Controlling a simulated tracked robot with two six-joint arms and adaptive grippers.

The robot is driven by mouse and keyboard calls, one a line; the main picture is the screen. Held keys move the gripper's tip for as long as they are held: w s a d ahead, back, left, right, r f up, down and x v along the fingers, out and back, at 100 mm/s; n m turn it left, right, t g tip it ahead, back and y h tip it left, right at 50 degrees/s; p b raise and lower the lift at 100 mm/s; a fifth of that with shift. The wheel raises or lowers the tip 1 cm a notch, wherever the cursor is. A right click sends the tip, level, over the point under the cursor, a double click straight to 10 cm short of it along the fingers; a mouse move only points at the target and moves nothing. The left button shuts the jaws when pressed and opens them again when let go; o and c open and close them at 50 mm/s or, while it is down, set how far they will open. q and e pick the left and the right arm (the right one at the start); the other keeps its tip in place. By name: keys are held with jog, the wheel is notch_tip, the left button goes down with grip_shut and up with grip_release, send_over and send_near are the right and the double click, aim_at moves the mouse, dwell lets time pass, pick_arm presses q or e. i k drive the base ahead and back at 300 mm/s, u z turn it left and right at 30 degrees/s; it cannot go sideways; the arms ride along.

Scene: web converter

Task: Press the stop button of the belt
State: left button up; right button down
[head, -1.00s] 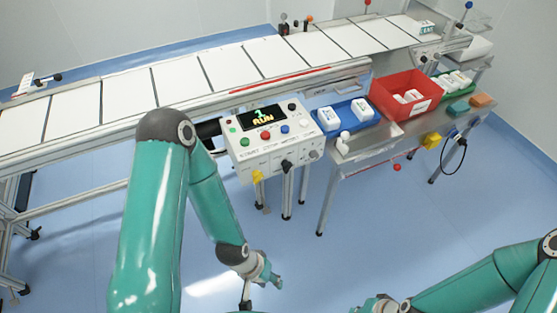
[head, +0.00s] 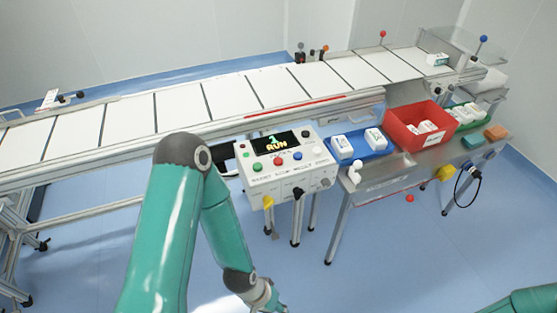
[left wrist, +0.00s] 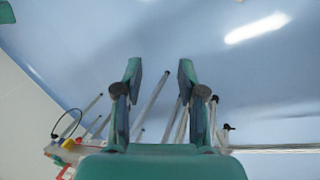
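The control box (head: 285,172) stands in front of the belt (head: 230,97) in the head view. Its display (head: 276,142) reads "RUN". A red button (head: 278,161) sits on its top between a green button (head: 257,167) and a blue button (head: 298,156). The button labels are too small to read. My left gripper (head: 272,303) is low in the head view, below and apart from the box. In the left wrist view its two fingers (left wrist: 160,75) are spread with nothing between them. My right gripper is out of view.
A side table right of the box holds a blue tray (head: 358,157), a red bin (head: 403,140) and a green tray (head: 452,126). A yellow item (head: 446,172) and a cable hang at its front. The floor before the box is clear.

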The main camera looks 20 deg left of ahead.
aim_at(277, 161)
jog(key=z, duration=1.6)
jog(key=i, duration=0.1)
jog(key=u, duration=2.8)
jog(key=k, duration=0.75)
jog(key=z, duration=0.25)
jog(key=i, duration=1)
jog(key=z, duration=0.05)
